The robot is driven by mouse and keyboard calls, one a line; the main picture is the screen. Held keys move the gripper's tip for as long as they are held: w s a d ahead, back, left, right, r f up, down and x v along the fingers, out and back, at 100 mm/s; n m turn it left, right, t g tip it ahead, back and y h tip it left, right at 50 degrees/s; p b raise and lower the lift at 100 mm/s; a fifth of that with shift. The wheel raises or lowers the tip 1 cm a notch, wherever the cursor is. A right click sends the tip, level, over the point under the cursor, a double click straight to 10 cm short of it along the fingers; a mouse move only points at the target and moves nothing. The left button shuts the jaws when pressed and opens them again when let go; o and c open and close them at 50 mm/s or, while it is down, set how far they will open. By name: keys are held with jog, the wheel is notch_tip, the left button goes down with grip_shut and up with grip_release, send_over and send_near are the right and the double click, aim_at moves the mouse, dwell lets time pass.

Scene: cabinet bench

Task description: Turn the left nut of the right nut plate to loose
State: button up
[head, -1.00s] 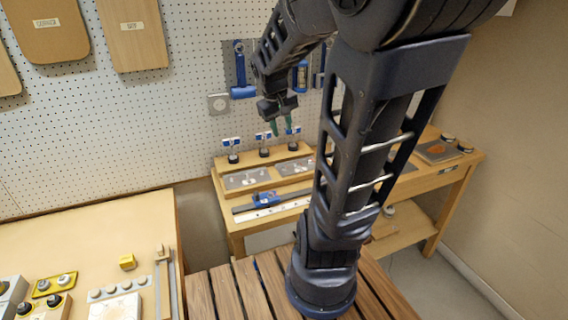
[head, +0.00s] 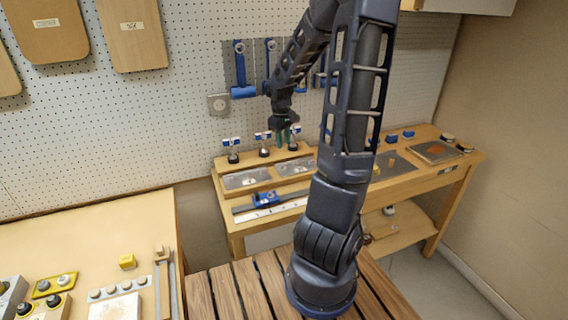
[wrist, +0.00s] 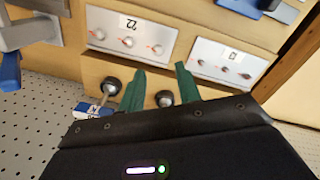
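My gripper (head: 284,138) hangs above the back of the bench in the head view. In the wrist view its two green fingers (wrist: 160,70) are apart, with nothing seen held. A pale plate with three small round nuts and red marks (wrist: 130,37), likely the right nut plate, lies beyond the fingertips. A second such plate (wrist: 226,64) lies to its right in the wrist view. In the head view the two plates look like grey panels, one at left (head: 246,178) and one at right (head: 294,167). The wrist picture seems turned around from the head picture.
Dark knobs with blue-white tags stand behind the plates, one (head: 264,152) close to my gripper; a knob (wrist: 163,98) shows between the fingers, depth unclear. A blue tool (head: 266,198) lies in front. Blue tools (head: 240,70) hang on the pegboard close behind.

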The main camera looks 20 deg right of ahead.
aim_at(284, 167)
jog(key=shift+y, duration=0.3)
jog(key=f, duration=0.4)
jog(key=w+f, duration=0.1)
jog(key=f, duration=0.6)
jog(key=shift+w+d+f, duration=0.2)
jog(key=shift+d+f, duration=0.2)
jog(key=shift+n, duration=0.3)
grip_shut()
